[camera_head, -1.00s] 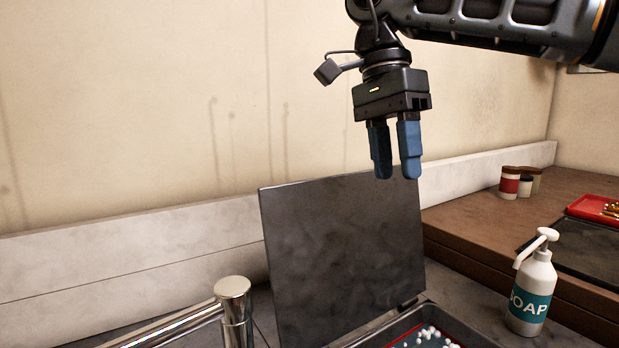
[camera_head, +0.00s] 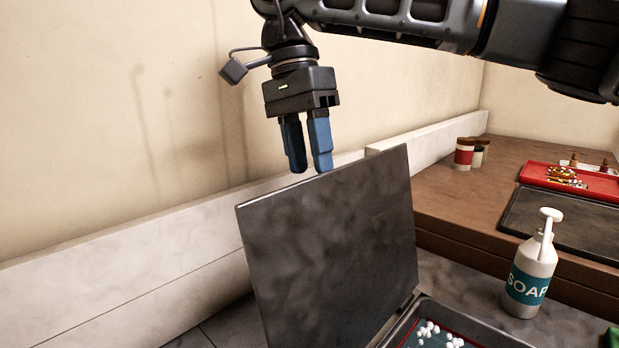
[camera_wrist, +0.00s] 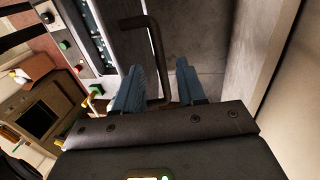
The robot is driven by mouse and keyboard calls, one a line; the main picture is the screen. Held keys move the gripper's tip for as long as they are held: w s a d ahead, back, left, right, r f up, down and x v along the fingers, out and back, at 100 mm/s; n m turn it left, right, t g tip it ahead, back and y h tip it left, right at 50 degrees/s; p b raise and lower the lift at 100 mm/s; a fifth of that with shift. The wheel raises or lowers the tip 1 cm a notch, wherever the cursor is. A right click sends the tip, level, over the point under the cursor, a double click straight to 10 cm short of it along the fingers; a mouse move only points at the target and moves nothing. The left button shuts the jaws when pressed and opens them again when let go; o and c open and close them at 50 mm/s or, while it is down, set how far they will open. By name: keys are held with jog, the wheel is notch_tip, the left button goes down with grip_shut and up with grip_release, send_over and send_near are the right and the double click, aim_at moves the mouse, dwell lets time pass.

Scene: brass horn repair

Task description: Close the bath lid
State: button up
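The bath lid (camera_head: 335,245) is a dark grey, mottled flat panel. It stands nearly upright at the back left side of the bath (camera_head: 475,325), whose open top shows white beads over a dark teal interior. My gripper (camera_head: 308,170) points down at the lid's top edge. Its blue fingers are apart with nothing visibly held, and their tips appear at or just behind that edge; contact cannot be told. In the wrist view, the fingers (camera_wrist: 160,66) are parted, with a dark bent bar (camera_wrist: 155,50) between and beyond them.
A white soap bottle (camera_head: 530,270) stands right of the bath. Behind it, a raised brown bench carries a dark mat (camera_head: 565,222), a red tray (camera_head: 598,188) and small jars (camera_head: 465,154). A pale ledge (camera_head: 130,265) and wall lie behind the lid.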

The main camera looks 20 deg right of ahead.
aim_at(314, 180)
jog(key=shift+x, duration=2.05)
jog(key=shift+c, duration=0.3)
grip_shut()
